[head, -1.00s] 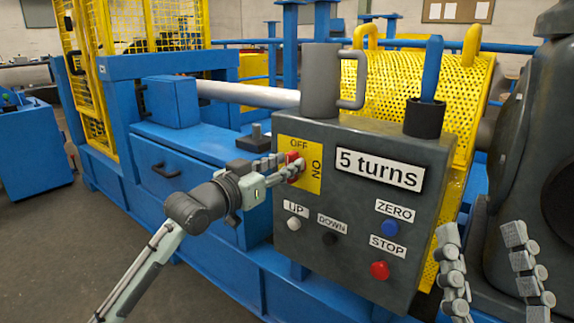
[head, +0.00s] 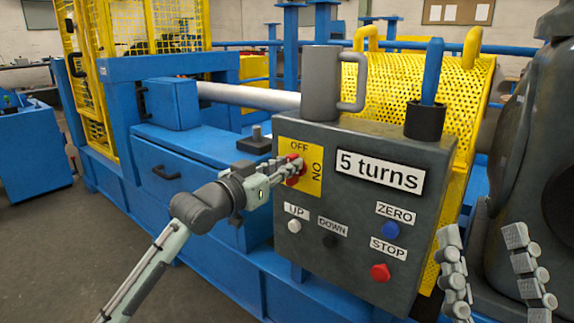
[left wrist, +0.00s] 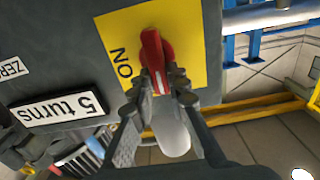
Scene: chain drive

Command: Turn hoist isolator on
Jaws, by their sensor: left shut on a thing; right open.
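The hoist isolator is a red rotary knob (head: 294,170) on a yellow plate (head: 312,183) marked OFF at the top and ON at the right, on a grey control box (head: 345,262). My left gripper (head: 284,170) is shut on the knob. In the left wrist view the red knob (left wrist: 152,52) stands between the fingertips, with a white stripe on it; ON shows beside it, while OFF is hidden. I cannot tell for certain which label the knob points to. My right gripper (head: 485,232) is open and empty at the lower right.
The box also carries a white UP button (head: 294,226), a black DOWN button (head: 329,241), a blue ZERO button (head: 390,230) and a red STOP button (head: 380,272). A grey mug (head: 319,85) and a black holder (head: 424,120) with a blue handle stand on top.

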